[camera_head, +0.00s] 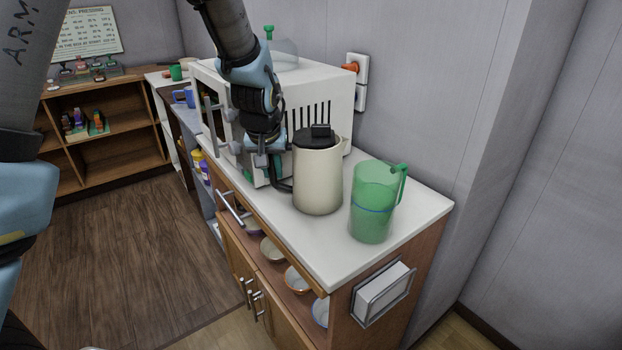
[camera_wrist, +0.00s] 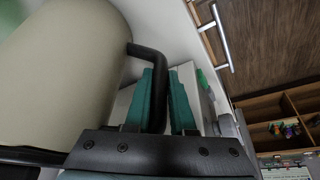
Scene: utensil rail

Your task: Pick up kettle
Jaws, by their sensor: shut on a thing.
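The kettle (camera_head: 318,177) is a cream cylinder with a black lid and a black handle on its left side. It stands upright on the white counter, at or very near its surface. In the wrist view the kettle body (camera_wrist: 65,75) fills the left side. My gripper (camera_wrist: 165,98) has its two green-padded fingers on either side of the black handle (camera_wrist: 150,65), shut on it. In the head view my gripper (camera_head: 274,168) is at the kettle's left side, partly hidden.
A translucent green pitcher (camera_head: 374,205) stands close to the right of the kettle. A white microwave-like box (camera_head: 325,95) stands behind it on the counter (camera_head: 325,248). Bowls (camera_head: 296,280) sit on a shelf below. The wall is at the right.

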